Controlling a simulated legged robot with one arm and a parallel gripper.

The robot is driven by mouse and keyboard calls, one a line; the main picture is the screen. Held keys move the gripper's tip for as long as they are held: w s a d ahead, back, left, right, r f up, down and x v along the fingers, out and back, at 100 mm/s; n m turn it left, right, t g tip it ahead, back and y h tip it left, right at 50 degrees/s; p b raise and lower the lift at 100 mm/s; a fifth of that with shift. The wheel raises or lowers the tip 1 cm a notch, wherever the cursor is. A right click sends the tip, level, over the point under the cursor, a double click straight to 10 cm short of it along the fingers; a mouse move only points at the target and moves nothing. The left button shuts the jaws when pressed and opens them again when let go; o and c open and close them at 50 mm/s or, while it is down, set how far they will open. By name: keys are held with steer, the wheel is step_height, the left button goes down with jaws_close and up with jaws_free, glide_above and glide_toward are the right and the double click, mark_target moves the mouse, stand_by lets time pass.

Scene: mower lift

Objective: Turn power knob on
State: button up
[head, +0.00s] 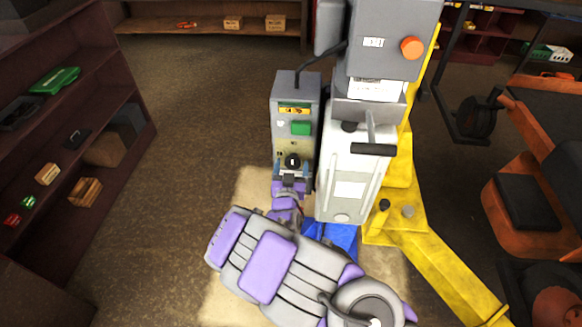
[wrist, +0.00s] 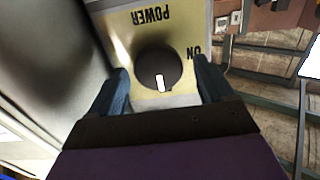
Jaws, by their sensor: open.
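The black round power knob (wrist: 158,68) sits on a beige control panel (wrist: 118,22). Its white mark points down in the wrist view, away from the upside-down word POWER. The ON label (wrist: 193,53) is to the knob's right there. My gripper (wrist: 161,66) is open, with one dark blue finger on each side of the knob. Whether the fingers touch it is unclear. In the head view the knob (head: 292,160) is low on the panel of a grey box (head: 282,90), with my gripper (head: 291,174) just below it. A green button (head: 301,128) is above the knob.
A white and grey cabinet (head: 349,190) with a black-gripped handle stands close to the right of the box. An orange button (head: 412,47) is above it. A yellow lift frame (head: 440,265) is at right. Shelves (head: 120,95) stand at left, with open floor between.

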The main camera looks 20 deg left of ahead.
steer(key=c, duration=1)
steer(key=shift+b, duration=0.35)
steer(key=n+b, duration=0.2)
steer(key=n, duration=0.1)
steer(key=shift+a+f+b, duration=0.1)
steer(key=shift+f+b, duration=0.15)
steer(key=shift+b, duration=0.1)
steer(key=n+b, duration=0.3)
steer(key=n, duration=0.2)
steer(key=shift+a+n, duration=0.1)
steer(key=shift+n, duration=0.2)
steer(key=n+b, duration=0.2)
steer(key=n, duration=0.3)
steer(key=shift+s, duration=0.1)
steer(key=shift+f+n+b, duration=0.15)
steer(key=shift+n+b, duration=0.4)
steer(key=shift+n, duration=1.55)
